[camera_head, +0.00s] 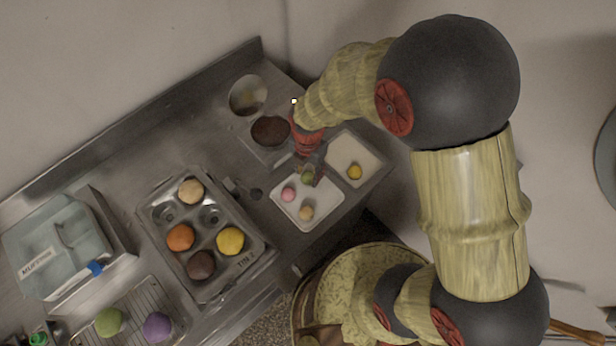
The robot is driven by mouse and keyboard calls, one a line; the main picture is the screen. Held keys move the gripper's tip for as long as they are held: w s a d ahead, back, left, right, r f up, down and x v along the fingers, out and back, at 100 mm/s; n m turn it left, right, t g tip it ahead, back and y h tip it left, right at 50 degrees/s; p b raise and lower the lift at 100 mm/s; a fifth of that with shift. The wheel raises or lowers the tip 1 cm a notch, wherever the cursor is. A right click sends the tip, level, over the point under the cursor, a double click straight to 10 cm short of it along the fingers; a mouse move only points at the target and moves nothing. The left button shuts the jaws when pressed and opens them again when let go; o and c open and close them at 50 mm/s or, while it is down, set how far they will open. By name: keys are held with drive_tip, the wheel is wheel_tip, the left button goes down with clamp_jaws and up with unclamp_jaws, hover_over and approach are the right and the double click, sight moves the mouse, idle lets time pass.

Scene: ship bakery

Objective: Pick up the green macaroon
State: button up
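A small green macaroon (308,177) lies at the top of a white tray (325,216), beside a pink one (289,194) and a tan one (306,213). My gripper (306,172) reaches down right at this small green macaroon and partly covers it. I cannot tell whether the fingers touch it or how far apart they are. A larger green round piece (109,321) sits on a wire rack (138,303) at the lower left, next to a purple one (157,326), far from my gripper.
A second white tray (368,154) with a yellow piece (354,172) adjoins on the right. A muffin tin (219,283) holds several coloured pieces. A dark brown round (270,131) and a metal bowl (248,96) stand behind. A lidded container (58,250) is far left.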

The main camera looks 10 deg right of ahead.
drive_tip(key=shift+f, duration=0.7)
drive_tip(key=shift+c, duration=0.8)
drive_tip(key=c, duration=0.3)
drive_tip(key=shift+r, duration=0.1)
